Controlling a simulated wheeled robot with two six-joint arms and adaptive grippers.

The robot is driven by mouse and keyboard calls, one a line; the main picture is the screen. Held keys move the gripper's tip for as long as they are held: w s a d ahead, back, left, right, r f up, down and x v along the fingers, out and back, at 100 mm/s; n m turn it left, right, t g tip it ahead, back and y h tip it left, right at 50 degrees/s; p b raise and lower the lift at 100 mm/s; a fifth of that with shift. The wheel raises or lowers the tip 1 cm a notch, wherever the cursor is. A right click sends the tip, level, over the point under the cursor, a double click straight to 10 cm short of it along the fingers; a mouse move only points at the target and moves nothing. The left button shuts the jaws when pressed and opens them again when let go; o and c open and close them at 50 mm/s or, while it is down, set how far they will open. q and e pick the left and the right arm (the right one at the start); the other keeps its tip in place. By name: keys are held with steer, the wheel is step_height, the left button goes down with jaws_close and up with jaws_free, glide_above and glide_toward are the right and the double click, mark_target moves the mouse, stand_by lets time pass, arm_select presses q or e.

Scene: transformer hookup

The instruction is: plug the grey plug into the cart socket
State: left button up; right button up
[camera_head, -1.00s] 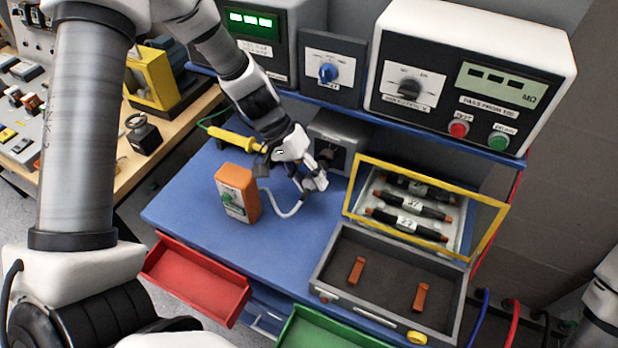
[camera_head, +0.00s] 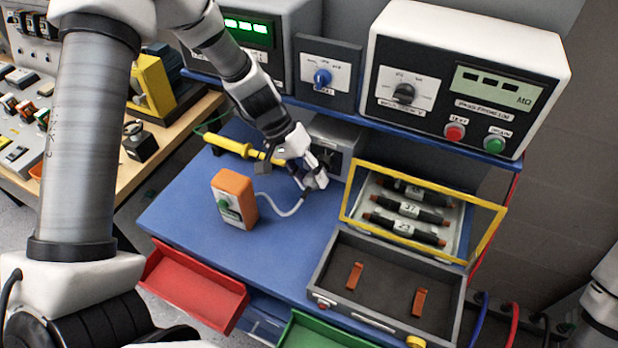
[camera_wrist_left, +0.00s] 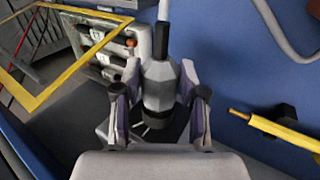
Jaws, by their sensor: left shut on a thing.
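My left gripper (camera_head: 314,181) is shut on the grey plug (camera_wrist_left: 160,85), just in front of the grey socket box (camera_head: 346,134) on the blue cart top. In the left wrist view the plug sits between both fingers of the left gripper (camera_wrist_left: 158,105), with its cable running up and its dark end toward the camera. In the head view the fingers mostly hide the plug and part of the box's dark front. I cannot tell whether the plug touches the socket. The white cable leads to an orange box with a green button (camera_head: 234,198). My right gripper is out of view.
A yellow rod-shaped tool (camera_head: 232,145) lies left of my gripper. Instruments line the shelf behind. The blue top (camera_head: 190,215) is clear at front left.

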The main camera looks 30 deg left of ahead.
arm_select(q)
steer(key=shift+w, duration=0.4)
steer(key=o, duration=1.4)
steer(key=shift+r, duration=0.1)
steer(key=shift+a+r+p, duration=0.25)
steer(key=shift+r+p, duration=0.3)
steer(key=shift+p, duration=0.15)
steer(key=p+v, duration=0.5)
steer(key=shift+a+r+p, duration=0.25)
steer(key=shift+p, duration=0.15)
